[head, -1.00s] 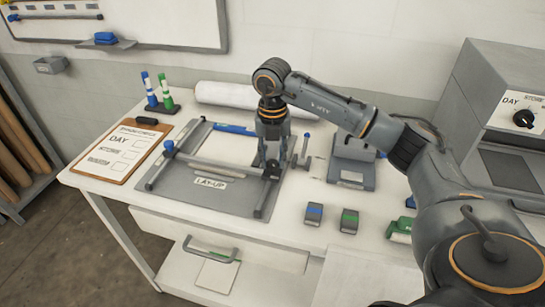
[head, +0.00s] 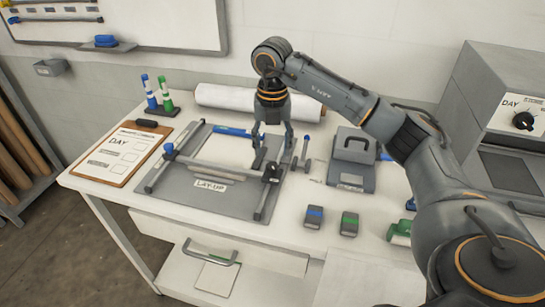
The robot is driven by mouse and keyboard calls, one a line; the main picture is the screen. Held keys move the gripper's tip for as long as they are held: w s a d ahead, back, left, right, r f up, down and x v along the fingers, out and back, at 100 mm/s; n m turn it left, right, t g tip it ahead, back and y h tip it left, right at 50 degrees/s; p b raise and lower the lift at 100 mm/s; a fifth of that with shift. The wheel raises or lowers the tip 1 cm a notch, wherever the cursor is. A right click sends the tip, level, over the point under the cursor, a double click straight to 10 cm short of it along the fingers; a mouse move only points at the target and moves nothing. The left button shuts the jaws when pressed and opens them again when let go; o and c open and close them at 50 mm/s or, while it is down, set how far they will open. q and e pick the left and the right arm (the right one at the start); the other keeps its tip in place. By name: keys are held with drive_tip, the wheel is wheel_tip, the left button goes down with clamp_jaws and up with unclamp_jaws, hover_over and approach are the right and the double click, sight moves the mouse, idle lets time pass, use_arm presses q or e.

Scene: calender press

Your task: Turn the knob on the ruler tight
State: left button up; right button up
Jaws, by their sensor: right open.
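The grey lay-up board (head: 200,199) lies on the white table, with metal rails and a bar across it. A dark knob or clamp (head: 271,174) sits at the right rail. I cannot tell which of these is the ruler's knob. My right gripper (head: 272,160) points down over the board's right side, open and empty, its fingertips just behind the dark knob. It appears apart from the knob. My left gripper is not in view.
A clipboard (head: 120,155) lies left of the board. A white roll (head: 245,98) and marker stand (head: 160,106) are behind. A grey press-like block (head: 352,172), blue-marked (head: 314,217) and green-marked (head: 349,224) blocks are to the right. Open table lies between the board and blocks.

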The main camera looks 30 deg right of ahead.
sight(273, 165)
wheel_tip(273, 165, up, 7)
idle(0.3)
idle(0.5)
